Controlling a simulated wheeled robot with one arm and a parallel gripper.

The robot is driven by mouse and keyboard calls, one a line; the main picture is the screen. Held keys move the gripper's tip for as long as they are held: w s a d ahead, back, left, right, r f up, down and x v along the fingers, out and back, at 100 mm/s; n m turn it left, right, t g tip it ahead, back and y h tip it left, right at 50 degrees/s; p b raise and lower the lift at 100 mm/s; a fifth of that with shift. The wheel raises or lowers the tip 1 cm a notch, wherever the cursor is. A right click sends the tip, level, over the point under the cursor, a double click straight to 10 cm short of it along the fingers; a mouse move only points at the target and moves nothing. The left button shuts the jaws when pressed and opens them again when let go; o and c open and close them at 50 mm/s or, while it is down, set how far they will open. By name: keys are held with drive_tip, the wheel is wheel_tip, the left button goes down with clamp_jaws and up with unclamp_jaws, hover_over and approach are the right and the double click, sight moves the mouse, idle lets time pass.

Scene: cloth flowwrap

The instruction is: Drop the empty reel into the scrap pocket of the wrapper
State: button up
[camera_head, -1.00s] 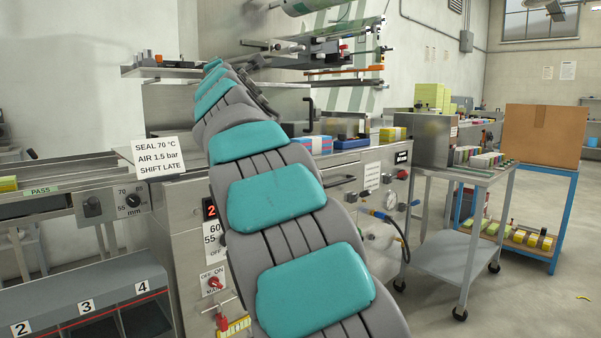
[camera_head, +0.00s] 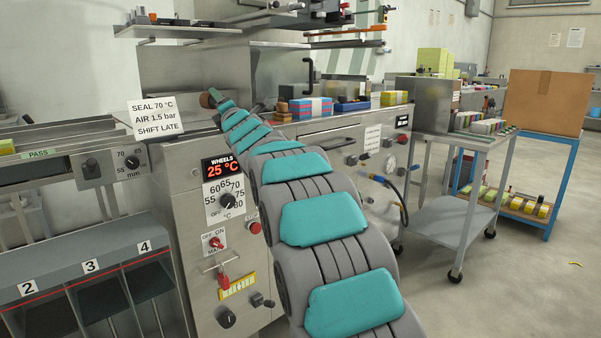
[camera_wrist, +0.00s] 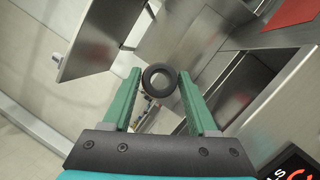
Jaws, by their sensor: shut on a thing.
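In the wrist view my gripper (camera_wrist: 160,73) has its two green fingers on either side of a dark ring with an open middle, the empty reel (camera_wrist: 148,76). The fingers are shut on it, and it is held up with metal surfaces behind it. In the head view the wrapper (camera_head: 185,200) is a steel machine with a lit display reading 25 °C. My arm reaches across its front towards the back left. The gripper and reel cannot be made out clearly there. I cannot tell which opening is the scrap pocket.
Open bins numbered 2, 3 and 4 (camera_head: 90,266) stand at the lower left. Coloured packs (camera_head: 310,108) lie on the wrapper's top. A steel cart (camera_head: 455,215) and a cardboard box (camera_head: 543,100) stand to the right. A metal plate (camera_wrist: 90,40) juts out at upper left in the wrist view.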

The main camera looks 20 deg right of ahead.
drive_tip(key=shift+f+b, duration=0.6)
drive_tip(key=shift+f, duration=0.65)
drive_tip(key=o, duration=1.5)
drive_tip(key=shift+s, duration=0.1)
drive_tip(key=b+v, duration=0.1)
drive_tip(key=v, duration=0.6)
drive_tip(key=shift+s+f+b, duration=0.1)
drive_tip(key=shift+s+b, duration=0.25)
